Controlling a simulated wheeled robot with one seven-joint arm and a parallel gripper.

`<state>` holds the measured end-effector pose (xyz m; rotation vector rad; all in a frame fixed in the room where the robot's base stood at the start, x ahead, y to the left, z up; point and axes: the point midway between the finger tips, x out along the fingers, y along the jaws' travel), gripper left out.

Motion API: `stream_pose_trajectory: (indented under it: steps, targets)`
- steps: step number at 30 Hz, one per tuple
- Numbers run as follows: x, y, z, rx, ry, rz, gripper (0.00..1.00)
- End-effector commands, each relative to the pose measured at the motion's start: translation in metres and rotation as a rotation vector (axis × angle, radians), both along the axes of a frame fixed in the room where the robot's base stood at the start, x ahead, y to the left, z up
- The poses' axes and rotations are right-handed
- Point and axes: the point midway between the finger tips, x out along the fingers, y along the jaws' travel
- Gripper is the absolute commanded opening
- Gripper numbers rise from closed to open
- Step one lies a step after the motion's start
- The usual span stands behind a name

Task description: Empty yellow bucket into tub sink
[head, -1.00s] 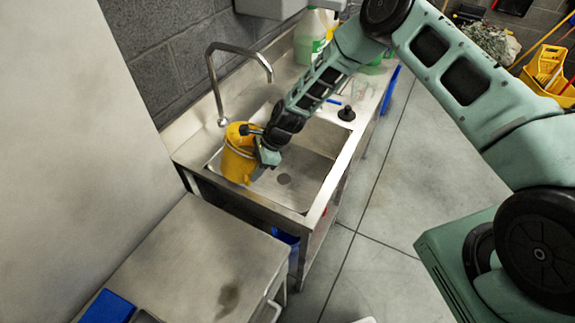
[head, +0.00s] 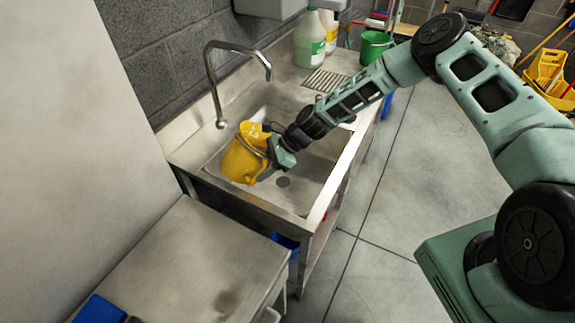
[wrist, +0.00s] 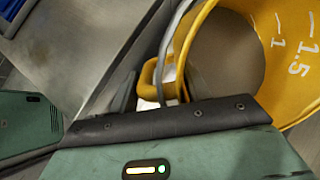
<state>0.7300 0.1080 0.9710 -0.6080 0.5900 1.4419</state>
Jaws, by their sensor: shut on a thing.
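The yellow bucket (head: 240,160) hangs tilted in or just above the left part of the metal tub sink (head: 305,191), its base toward the lower left. My gripper (head: 276,155) is at the bucket's right side, shut on it. In the wrist view the bucket (wrist: 292,75) shows its inside wall with white scale marks and a grey-brown area within; I cannot tell whether that is liquid or the bottom. Its wire bail and yellow hand grip (wrist: 150,85) lie by my gripper (wrist: 160,110). The exact contact is partly hidden.
A curved tap (head: 218,85) rises behind the sink. A metal cabinet top (head: 190,255) is in front. Floor on the right is open.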

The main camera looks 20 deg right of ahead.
Motion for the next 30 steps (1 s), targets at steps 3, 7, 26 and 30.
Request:
stream_pose_trajectory:
  steps: [3,7,26,30]
  targets:
    - [0.0006,0.0003,0.0006,0.020,-0.002,0.002,0.00]
    - [0.0007,-0.0013,-0.0001,0.037,-0.002,0.000,0.00]
    - [0.0006,-0.0057,-0.0011,0.122,-0.001,0.001,0.00]
    - [0.0003,-0.0061,-0.0020,0.142,0.001,0.000,0.00]
